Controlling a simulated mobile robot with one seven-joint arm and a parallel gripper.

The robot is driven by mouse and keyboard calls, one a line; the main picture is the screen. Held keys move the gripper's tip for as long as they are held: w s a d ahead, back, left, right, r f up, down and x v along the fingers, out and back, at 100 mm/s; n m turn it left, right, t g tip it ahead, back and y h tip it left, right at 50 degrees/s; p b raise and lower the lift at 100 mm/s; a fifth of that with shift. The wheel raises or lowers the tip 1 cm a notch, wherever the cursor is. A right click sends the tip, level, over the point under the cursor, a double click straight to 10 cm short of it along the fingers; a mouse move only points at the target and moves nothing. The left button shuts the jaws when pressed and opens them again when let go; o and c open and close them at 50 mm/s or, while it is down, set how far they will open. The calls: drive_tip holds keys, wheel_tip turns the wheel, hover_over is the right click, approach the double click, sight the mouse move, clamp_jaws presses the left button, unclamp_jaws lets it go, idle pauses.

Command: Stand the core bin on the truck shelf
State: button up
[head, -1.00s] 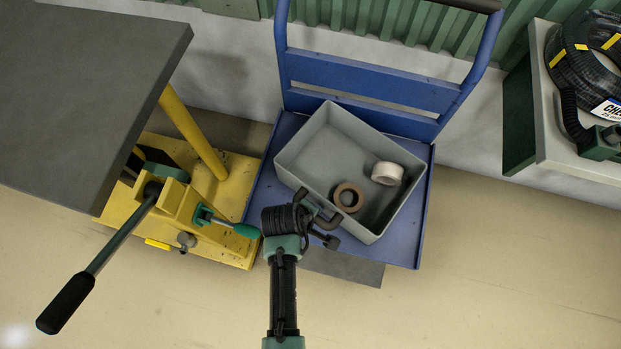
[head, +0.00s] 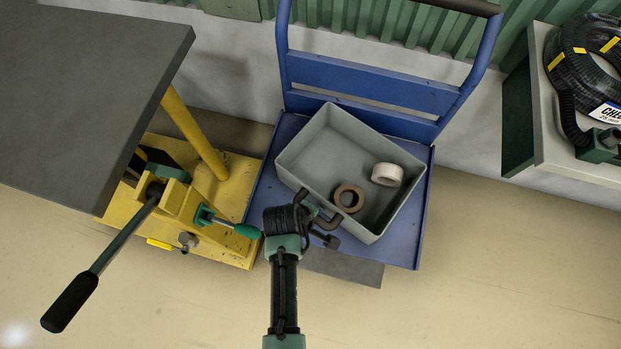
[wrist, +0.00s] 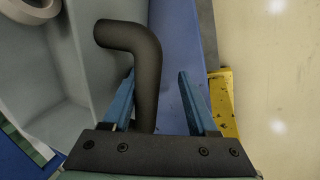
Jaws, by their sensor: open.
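The core bin (head: 318,143) is a grey open box standing on the deck of the blue truck (head: 265,190), turned at an angle to it. A brown ring (head: 349,198) and a white ring (head: 386,174) lie inside. A dark bent handle (wrist: 133,45) shows at the bin's near side, close to my gripper. My gripper (wrist: 157,78) is open, with its blue fingers spread. In the wrist view the handle runs down between them, overlapping the left finger, with a gap to the right one. I cannot tell whether they touch. The head view shows my arm covering the near-left bin wall.
A yellow stand with a dark tabletop (head: 85,80) and a long lever (head: 120,245) is close on the left. The truck's blue push frame (head: 370,80) rises behind the bin. A black hose coil (head: 590,75) lies on a bench at right. The floor at lower right is clear.

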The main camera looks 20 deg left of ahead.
drive_tip(key=shift+w+d+r, duration=0.1)
drive_tip(key=shift+w, duration=0.3)
drive_tip(key=shift+s+p, duration=0.25)
drive_tip(key=shift+p, duration=0.15)
idle(0.5)
drive_tip(key=shift+r, duration=0.2)
drive_tip(key=shift+r+p, duration=0.35)
drive_tip(key=shift+p, duration=0.25)
drive_tip(key=shift+f, duration=0.3)
drive_tip(key=shift+f+b, duration=0.2)
drive_tip(key=shift+b, duration=0.1)
drive_tip(key=shift+s, duration=0.1)
